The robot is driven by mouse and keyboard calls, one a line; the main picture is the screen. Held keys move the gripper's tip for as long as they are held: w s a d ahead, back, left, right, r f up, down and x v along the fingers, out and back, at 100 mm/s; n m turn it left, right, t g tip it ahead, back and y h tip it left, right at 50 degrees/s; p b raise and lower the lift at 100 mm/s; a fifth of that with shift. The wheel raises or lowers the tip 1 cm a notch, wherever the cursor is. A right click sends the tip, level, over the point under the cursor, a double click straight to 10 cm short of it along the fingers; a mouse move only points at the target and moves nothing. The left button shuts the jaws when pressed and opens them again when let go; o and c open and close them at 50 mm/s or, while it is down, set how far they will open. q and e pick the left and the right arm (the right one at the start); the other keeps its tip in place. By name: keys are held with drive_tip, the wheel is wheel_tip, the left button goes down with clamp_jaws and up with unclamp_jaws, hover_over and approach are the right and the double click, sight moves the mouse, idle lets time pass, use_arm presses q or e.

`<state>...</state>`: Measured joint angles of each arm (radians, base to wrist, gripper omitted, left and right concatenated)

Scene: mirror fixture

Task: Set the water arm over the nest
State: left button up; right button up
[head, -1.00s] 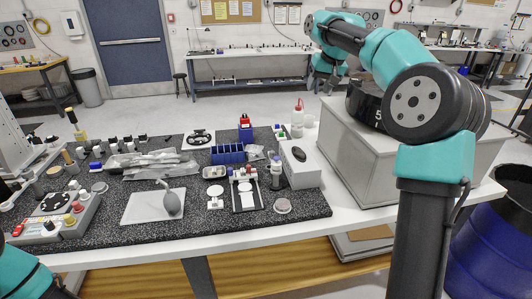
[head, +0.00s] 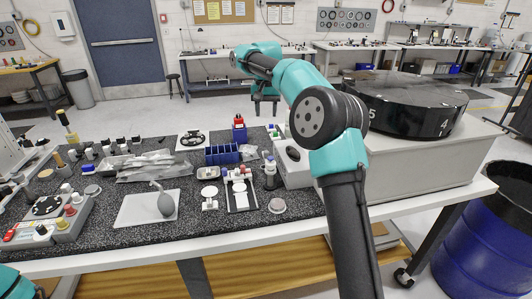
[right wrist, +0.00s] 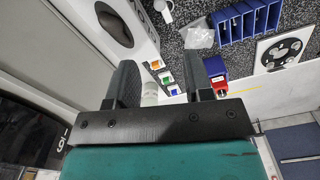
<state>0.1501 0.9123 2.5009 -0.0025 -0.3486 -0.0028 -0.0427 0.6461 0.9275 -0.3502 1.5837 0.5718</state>
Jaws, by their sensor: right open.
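A small fixture (head: 240,192), a black-framed white plate with red, white and blue parts at its back edge, lies on the speckled mat. I take it to hold the nest and the water arm, but these are too small to tell apart. A white round pad on a stand (head: 209,192) is just left of it. My right gripper (head: 266,108) is open and empty, beyond the mat's back edge and well away from the fixture. Its two fingers also show apart in the right wrist view (right wrist: 160,82). My left gripper is out of view; only part of my left arm shows at bottom left.
A white box with a dark oval (head: 294,168) stands right of the fixture, a dark-bodied bottle (head: 270,172) between them. A blue rack (head: 222,154) and clear bags (head: 155,165) lie behind. A grey rubber bulb (head: 166,203) sits on a white tray. A large black drum (head: 415,103) stands right.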

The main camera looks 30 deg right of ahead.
sight(266, 151)
wheel_tip(266, 151, down, 17)
idle(0.6)
clamp_jaws()
idle(0.4)
